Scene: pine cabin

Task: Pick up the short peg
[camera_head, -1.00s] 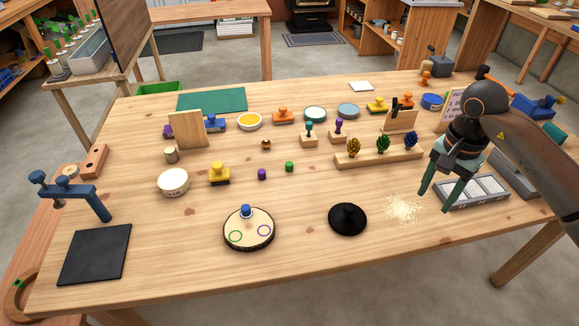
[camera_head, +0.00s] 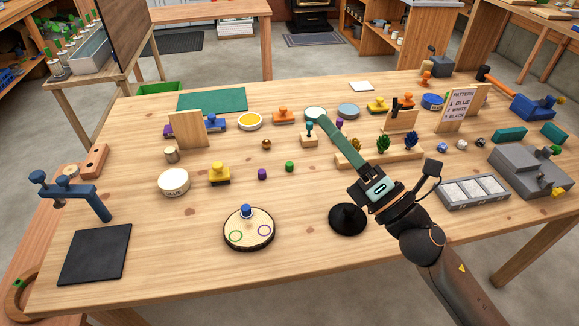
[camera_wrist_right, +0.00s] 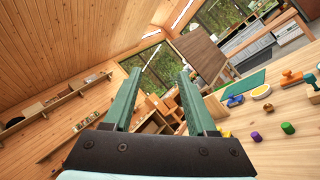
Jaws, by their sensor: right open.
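A small green peg (camera_head: 290,166) and a small purple peg (camera_head: 262,174) stand close together mid-table. Both also show in the right wrist view, the green one (camera_wrist_right: 287,128) and the purple one (camera_wrist_right: 256,136). They look alike in height, so I cannot tell which is the short one. A round wooden slice (camera_head: 249,238) nearer the front bears a blue-topped peg (camera_head: 246,211), a green ring and a purple ring. My right gripper (camera_head: 325,118) is raised over the table, right of the loose pegs, empty. Its fingers (camera_wrist_right: 157,98) are spread apart. My left gripper is out of view.
Small blocks with upright handles (camera_head: 309,135) and a wooden rack with coloured cones (camera_head: 350,159) stand behind. A glue tub (camera_head: 173,182) and yellow stamp (camera_head: 219,174) are left of the pegs.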

